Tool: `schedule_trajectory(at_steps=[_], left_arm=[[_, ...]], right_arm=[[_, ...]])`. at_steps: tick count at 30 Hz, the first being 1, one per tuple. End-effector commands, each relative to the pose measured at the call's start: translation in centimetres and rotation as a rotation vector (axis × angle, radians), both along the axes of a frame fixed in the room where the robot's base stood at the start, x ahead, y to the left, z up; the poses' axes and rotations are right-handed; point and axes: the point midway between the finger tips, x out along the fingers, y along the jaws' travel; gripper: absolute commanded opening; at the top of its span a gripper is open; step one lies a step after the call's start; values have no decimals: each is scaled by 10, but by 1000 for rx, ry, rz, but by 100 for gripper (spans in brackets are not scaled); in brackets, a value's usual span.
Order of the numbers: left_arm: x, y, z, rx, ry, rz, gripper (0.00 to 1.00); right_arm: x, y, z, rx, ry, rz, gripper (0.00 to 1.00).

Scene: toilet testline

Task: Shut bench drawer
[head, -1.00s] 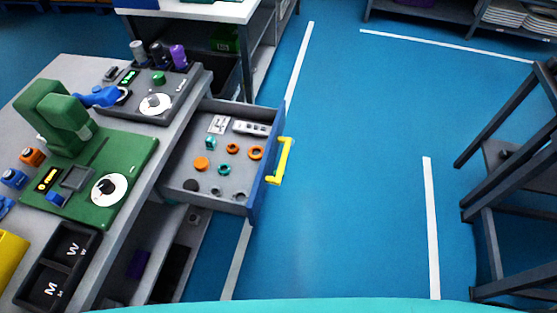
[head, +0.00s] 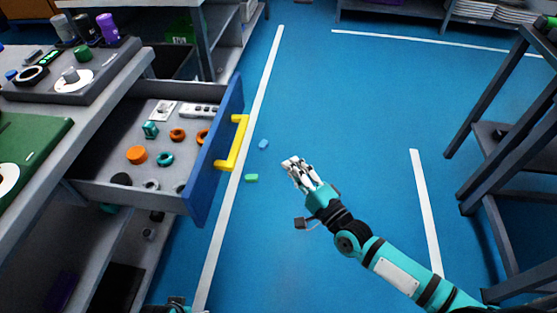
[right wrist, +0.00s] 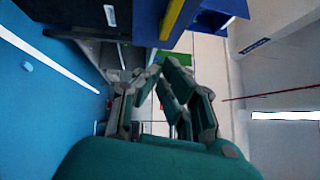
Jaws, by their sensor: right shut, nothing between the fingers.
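The bench drawer (head: 215,150) stands pulled out from the grey bench (head: 100,125) in the head view. It has a blue front and a yellow handle (head: 233,143). Orange and teal rings, a socket plate and other small parts lie inside it. My right gripper (head: 293,162) is shut and empty, to the right of the handle and apart from it, over the blue floor. In the right wrist view its fingers (right wrist: 160,75) point toward the background, with the yellow handle (right wrist: 172,18) and blue drawer front (right wrist: 198,12) at the top. My left gripper does not show clearly.
A small blue piece (head: 263,144) and a green piece (head: 251,177) show on the floor beside the handle. A dark-framed rack (head: 500,130) stands on the right. Another shelf unit (head: 215,35) stands behind the drawer. The floor between drawer and rack is otherwise clear.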

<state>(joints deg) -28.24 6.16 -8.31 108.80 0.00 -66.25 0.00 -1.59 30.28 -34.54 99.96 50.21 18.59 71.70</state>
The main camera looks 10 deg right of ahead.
Motion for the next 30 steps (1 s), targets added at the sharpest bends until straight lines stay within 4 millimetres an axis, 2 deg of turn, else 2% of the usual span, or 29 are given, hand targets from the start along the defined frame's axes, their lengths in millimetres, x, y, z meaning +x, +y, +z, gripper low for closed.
schedule_trajectory(at_steps=[14,18,21,30], left_arm=[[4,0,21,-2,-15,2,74],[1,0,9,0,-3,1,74],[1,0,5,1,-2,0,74],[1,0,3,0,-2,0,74]], right_arm=[[84,45,14,-2,-1,1,0],[88,65,18,-1,2,-1,0],[90,73,19,-4,1,-1,0],[92,78,20,-7,0,-1,0]])
